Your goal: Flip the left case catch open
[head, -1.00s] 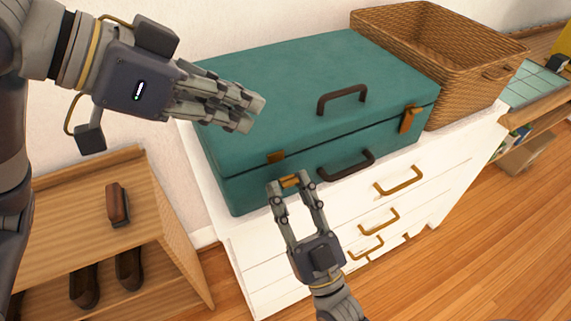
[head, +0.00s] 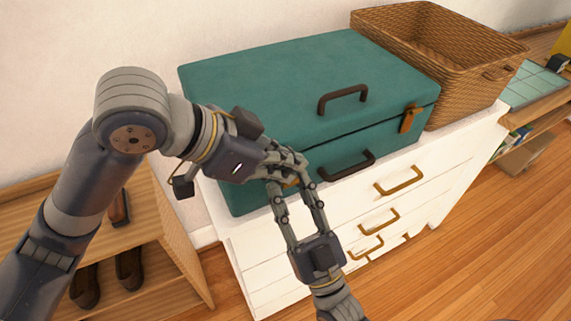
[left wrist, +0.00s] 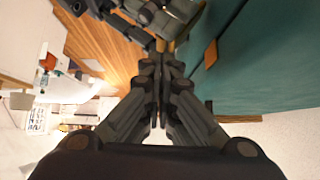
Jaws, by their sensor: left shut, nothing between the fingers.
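The teal case (head: 290,85) lies closed on the white drawer chest. My left gripper (head: 297,164) is shut and empty at the case's front left, in front of the left catch. It covers most of that catch; a small tan bit (head: 291,183) shows below it. In the left wrist view my left fingers (left wrist: 160,58) are together, beside the teal case wall (left wrist: 265,60) with an orange-brown catch piece (left wrist: 210,54). My right gripper (head: 298,184) comes from below, fingers apart on either side of the tan bit; contact is unclear. The right catch (head: 408,119) is folded against the case.
A wicker basket (head: 450,75) stands against the case's right end. A dark handle (head: 346,165) is on the case front, another (head: 342,98) on the lid. A low wooden shelf with shoes (head: 130,270) stands at the left. The chest has brass drawer handles (head: 398,181).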

